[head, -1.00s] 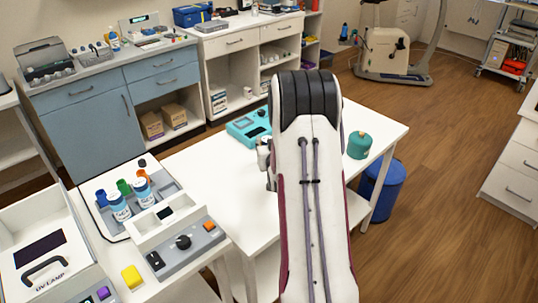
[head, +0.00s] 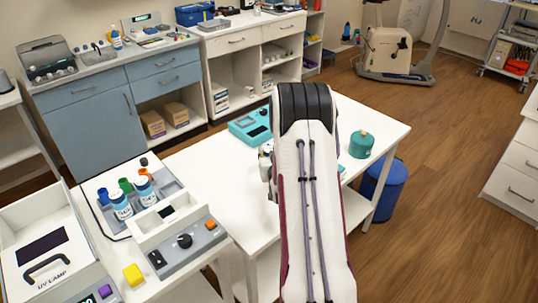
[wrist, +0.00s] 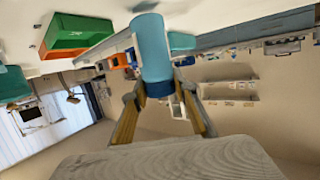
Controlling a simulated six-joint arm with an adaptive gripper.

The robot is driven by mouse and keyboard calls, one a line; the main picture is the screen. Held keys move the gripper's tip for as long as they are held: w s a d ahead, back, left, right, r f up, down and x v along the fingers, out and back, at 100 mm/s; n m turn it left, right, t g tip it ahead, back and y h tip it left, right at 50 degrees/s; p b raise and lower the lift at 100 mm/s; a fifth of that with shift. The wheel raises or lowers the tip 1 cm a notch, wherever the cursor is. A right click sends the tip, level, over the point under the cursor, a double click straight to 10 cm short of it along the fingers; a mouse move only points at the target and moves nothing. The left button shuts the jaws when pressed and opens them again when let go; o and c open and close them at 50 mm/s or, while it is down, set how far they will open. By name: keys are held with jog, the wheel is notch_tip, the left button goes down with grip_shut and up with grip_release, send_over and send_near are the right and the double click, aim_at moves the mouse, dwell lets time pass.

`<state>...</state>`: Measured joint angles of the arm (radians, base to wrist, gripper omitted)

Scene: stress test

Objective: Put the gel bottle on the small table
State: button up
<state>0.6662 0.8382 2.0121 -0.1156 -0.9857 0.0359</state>
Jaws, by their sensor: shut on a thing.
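In the head view my arm covers the bottle and most of my gripper; only a part of the wrist (head: 266,165) shows at the arm's left. The small white table (head: 205,165) stands in the middle, under my arm. I cannot tell the bottle's height above it.
The table bears a teal device (head: 250,127) and a teal pot (head: 361,144). A blue bin (head: 383,190) stands at its right. At left, a grey tray (head: 170,188) holds two blue-labelled bottles (head: 121,203), beside a control box (head: 185,240). The table's left part is clear.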

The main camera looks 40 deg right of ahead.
jog(key=shift+f, duration=0.6)
jog(key=o, duration=1.1)
jog(key=shift+f, duration=0.15)
jog(key=shift+o, duration=0.2)
jog(key=shift+s+r, duration=0.1)
jog(key=shift+r, duration=0.1)
jog(key=v, duration=1.2)
